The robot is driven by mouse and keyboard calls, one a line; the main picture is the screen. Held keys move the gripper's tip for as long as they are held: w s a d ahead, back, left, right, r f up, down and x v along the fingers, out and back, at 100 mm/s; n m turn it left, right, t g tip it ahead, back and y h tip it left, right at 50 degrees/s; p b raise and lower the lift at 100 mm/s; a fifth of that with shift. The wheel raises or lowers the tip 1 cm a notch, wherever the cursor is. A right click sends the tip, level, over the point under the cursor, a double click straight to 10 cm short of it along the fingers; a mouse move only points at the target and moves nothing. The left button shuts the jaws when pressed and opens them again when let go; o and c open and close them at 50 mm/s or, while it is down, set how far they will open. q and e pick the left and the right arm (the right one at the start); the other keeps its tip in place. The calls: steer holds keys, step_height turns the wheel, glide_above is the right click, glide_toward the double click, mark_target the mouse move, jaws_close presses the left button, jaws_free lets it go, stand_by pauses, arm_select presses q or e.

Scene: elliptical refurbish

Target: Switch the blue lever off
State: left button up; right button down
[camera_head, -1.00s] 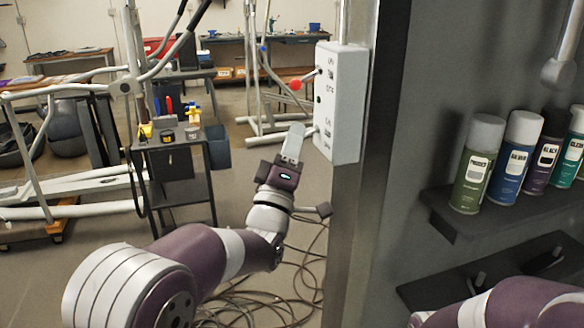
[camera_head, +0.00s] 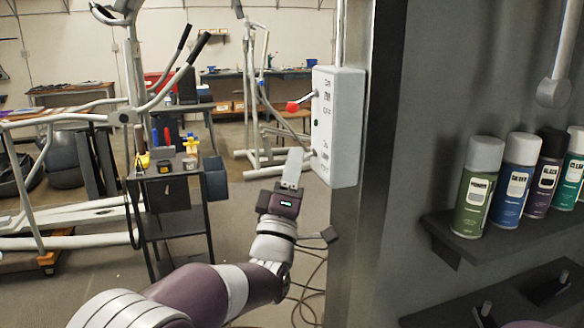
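A light grey control box (camera_head: 338,126) is mounted on a dark post right of centre. A lever with a red knob (camera_head: 292,107) sticks out leftward from its upper part. A short pale stub (camera_head: 308,154) shows low on the box, beside my fingertips; its outer end is hidden, and no blue knob can be made out there. My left gripper (camera_head: 293,168) points up just left of the box's lower part. Its fingers overlap in this view, so their gap is not visible, nor whether they touch the stub. My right gripper is out of view.
The dark post (camera_head: 355,240) and shelf wall close off the right. Several spray cans (camera_head: 477,188) stand on a shelf there. A tool cart (camera_head: 172,190) and white exercise machine frames stand left. Cables lie on the floor below my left arm.

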arm_select(q)
steer(key=b+v, duration=0.2)
steer(key=v, duration=1)
steer(key=shift+s+f, duration=0.2)
steer(key=shift+s, duration=0.05)
